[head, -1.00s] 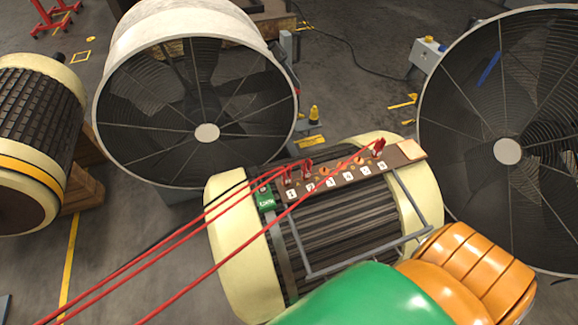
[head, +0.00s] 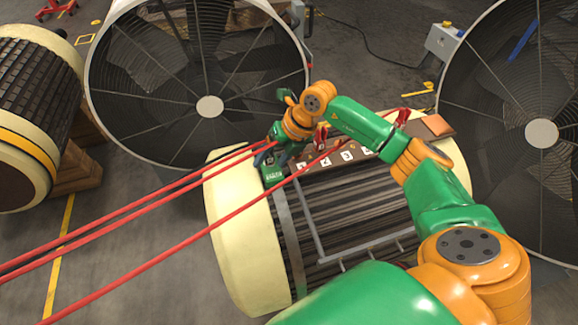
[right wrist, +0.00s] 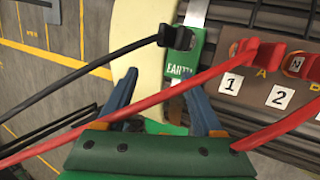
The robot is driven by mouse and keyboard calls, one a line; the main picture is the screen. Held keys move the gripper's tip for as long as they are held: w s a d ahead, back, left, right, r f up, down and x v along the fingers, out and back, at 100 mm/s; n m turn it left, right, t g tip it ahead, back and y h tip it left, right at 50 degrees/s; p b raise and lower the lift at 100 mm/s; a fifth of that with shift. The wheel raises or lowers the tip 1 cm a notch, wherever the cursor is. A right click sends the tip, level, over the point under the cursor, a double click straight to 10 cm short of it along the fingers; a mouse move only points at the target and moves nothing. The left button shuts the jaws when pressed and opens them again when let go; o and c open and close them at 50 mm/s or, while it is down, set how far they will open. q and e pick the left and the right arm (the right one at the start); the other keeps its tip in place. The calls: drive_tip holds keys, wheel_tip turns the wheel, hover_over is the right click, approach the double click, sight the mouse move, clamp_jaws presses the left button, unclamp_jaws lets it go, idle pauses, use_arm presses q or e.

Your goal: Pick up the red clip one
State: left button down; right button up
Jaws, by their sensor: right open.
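Two red clips are clear in the right wrist view: one (right wrist: 258,52) stands on the brown terminal board beside label 1, another (right wrist: 300,66) near label 2. In the head view, red clips show at the board's middle (head: 320,133) and far right (head: 403,117). My right gripper (head: 270,158) is open, at the board's left end by the green EARTH plate (right wrist: 181,70). In the right wrist view its blue fingers (right wrist: 163,97) sit left of and below the red clips. A red cable crosses the fingers' view. My left gripper is not in view.
A black clip (right wrist: 178,37) with a black cable sits on the EARTH plate. Red cables (head: 130,220) stretch to the lower left. A metal frame (head: 305,225) stands on the cream-ended rotor (head: 238,240). Large fans (head: 195,75) stand behind and right.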

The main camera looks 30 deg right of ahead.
drive_tip(key=d+h, duration=0.1)
drive_tip(key=d, duration=0.2)
drive_tip(key=d+r+h, duration=0.1)
drive_tip(key=d+h, duration=0.1)
drive_tip(key=d, duration=0.1)
drive_tip(key=shift+w+d+r+b, duration=0.1)
drive_tip(key=shift+d+r+b, duration=0.1)
drive_tip(key=shift+b, duration=0.1)
drive_tip(key=d+r+t+h, duration=0.1)
drive_tip(key=d+r+h, duration=0.1)
drive_tip(key=d+r, duration=0.15)
drive_tip(key=x, duration=0.2)
drive_tip(key=a+x, duration=0.1)
drive_tip(key=x, duration=0.1)
drive_tip(key=p+x, duration=0.1)
drive_tip(key=x, duration=0.2)
drive_tip(key=shift+w+a, duration=0.15)
drive_tip(key=shift+w, duration=0.1)
drive_tip(key=shift+r, duration=0.1)
clamp_jaws()
